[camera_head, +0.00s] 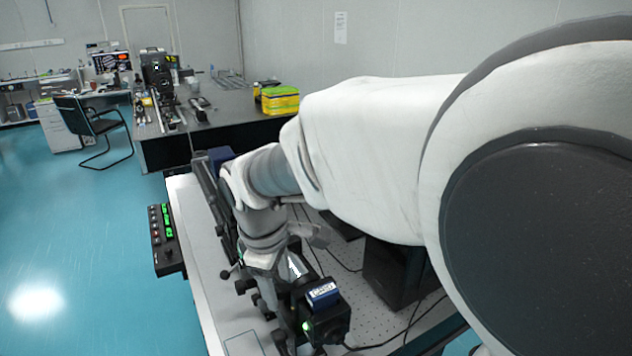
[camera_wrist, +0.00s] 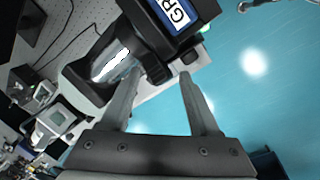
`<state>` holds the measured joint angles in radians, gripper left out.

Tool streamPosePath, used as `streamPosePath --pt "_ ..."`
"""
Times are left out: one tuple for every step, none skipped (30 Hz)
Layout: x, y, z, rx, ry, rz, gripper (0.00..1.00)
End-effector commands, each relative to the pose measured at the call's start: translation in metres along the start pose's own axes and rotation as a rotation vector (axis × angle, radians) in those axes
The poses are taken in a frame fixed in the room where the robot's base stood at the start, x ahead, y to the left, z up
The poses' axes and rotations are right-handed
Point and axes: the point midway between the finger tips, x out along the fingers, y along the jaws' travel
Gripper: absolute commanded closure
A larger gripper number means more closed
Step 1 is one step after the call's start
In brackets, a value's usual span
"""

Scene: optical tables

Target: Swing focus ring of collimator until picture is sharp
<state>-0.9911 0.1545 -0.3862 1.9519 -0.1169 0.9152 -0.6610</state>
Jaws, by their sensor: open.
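The black optical instrument I take as the collimator (camera_head: 297,268) stands on the near optical table, partly behind my arm. A box with a blue and white label (camera_head: 322,293) sits at its near end. In the wrist view the dark instrument (camera_wrist: 85,75) has a bright shiny barrel section, and its labelled box (camera_wrist: 165,20) is at the top. I cannot clearly tell which part is the focus ring. My gripper (camera_wrist: 159,74) is open, with its fingertips close to the instrument and the left finger overlapping its barrel; contact is unclear. In the head view my arm hides most of the gripper.
The near perforated table (camera_head: 375,300) carries cables and a dark box (camera_head: 393,272). A panel with green displays (camera_head: 162,235) is at its left edge. A farther black table (camera_head: 225,110) holds instruments and a yellow-green box (camera_head: 280,100). The blue floor at left is clear.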

Motion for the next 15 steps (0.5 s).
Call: streamPosePath --pt "0.0028 0.0 0.0001 0.0 0.0 0.0 0.38" --pt "0.0038 0.0 0.0001 0.0 0.0 0.0 0.38" --pt "0.0047 0.0001 0.0002 0.0 0.0 0.0 0.38" --pt "0.005 0.0001 0.0002 0.0 0.0 0.0 0.38" --pt "0.0052 0.0001 0.0002 0.0 0.0 0.0 0.38" --pt "0.0053 0.0001 0.0002 0.0 0.0 0.0 0.38" --pt "0.0052 0.0001 0.0003 0.0 0.0 0.0 0.38" --pt "0.0052 0.0001 0.0002 0.0 0.0 0.0 0.38" --pt "0.0051 0.0001 0.0002 0.001 0.0 0.0 0.38" --pt "0.0051 0.0001 0.0002 0.0 0.0 0.0 0.38" --pt "0.005 0.0001 0.0002 0.0 0.0 0.0 0.41" --pt "0.005 0.0001 0.0002 0.0 0.0 0.0 0.48" --pt "0.0049 0.0001 0.0002 0.0 0.0 0.0 0.54" --pt "0.0049 0.0001 0.0002 0.0 0.0 0.0 0.59" --pt "0.0049 0.0001 0.0002 0.0 0.0 0.0 0.67"
